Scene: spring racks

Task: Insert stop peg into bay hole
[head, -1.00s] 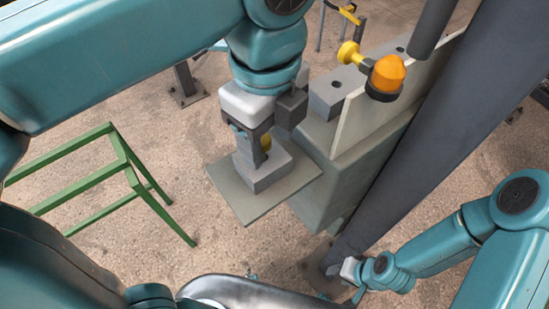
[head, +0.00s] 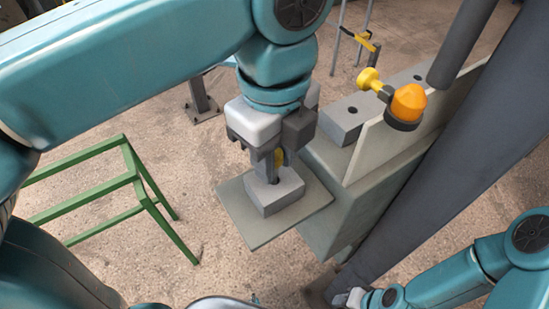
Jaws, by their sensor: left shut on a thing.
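My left gripper (head: 266,170) points down over a grey block (head: 278,195) on a thin grey plate (head: 240,218). It is shut on the stop peg, whose yellow part (head: 279,157) shows between and behind the fingers. A dark hole shows in the block's top just under the fingers. The peg's lower end is hidden, so I cannot tell whether it is in that hole. Another grey block (head: 343,125) with dark holes lies on the bench. My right gripper (head: 349,298) is low at the bottom right, small and partly cut off; its jaws are unclear.
An upright pale board (head: 375,140) edges the grey-green bench (head: 340,190). An orange lamp (head: 408,103) and a yellow knob (head: 369,79) stand above it. A thick dark post (head: 440,150) slants at the right. A green frame (head: 130,180) stands left; floor between is clear.

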